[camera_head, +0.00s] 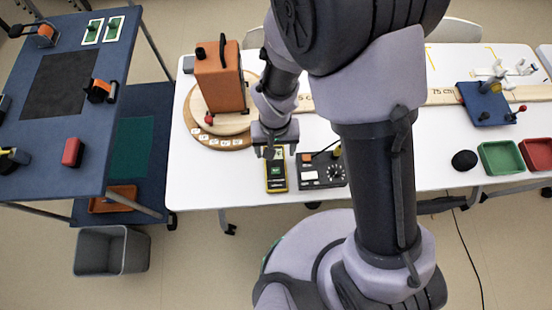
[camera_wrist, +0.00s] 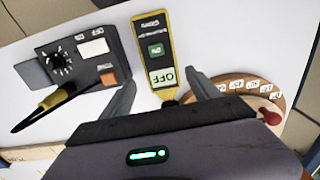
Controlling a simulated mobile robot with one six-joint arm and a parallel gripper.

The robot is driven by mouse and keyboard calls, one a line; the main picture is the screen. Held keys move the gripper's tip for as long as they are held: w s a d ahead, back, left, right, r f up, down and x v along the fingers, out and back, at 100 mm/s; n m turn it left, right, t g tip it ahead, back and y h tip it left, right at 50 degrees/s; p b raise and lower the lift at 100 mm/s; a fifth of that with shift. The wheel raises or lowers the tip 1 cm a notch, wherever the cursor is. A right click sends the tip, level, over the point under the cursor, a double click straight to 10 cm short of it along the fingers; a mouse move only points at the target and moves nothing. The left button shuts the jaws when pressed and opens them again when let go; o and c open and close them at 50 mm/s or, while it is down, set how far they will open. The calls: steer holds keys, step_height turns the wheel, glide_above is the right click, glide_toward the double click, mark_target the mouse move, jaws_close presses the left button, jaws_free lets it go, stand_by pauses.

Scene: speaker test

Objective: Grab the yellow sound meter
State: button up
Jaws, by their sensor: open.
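The yellow sound meter (camera_head: 276,174) lies on the white table near its front edge, with a dark face, a green screen and a label. In the wrist view, the sound meter (camera_wrist: 156,48) points away from me and its label reads OFF. My gripper (camera_head: 275,153) is over the rear end of the meter. In the wrist view, the open fingers of my gripper (camera_wrist: 160,93) stand on either side of the meter's near end, with a gap on both sides. The meter's nearest end is partly hidden by my gripper body.
A black control box (camera_head: 322,172) with a dial and a cable lies close to the right of the meter. An orange speaker box (camera_head: 219,78) stands on a round wooden turntable (camera_head: 197,127) behind and left. Green (camera_head: 500,157) and red trays are at the right.

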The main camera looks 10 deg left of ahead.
mark_target(275, 160)
steer(key=shift+s+d+f, duration=0.2)
steer(key=shift+f, duration=0.5)
steer(key=f+b, duration=0.1)
steer(key=f, duration=0.1)
steer(key=f+b, duration=0.2)
steer(key=f, duration=0.1)
steer(key=shift+w+a+f, duration=0.2)
steer(key=shift+a+f, duration=0.05)
steer(key=shift+f, duration=0.1)
steer(key=shift+r, duration=0.15)
steer(key=shift+c, duration=0.2)
steer(key=c, duration=1.4)
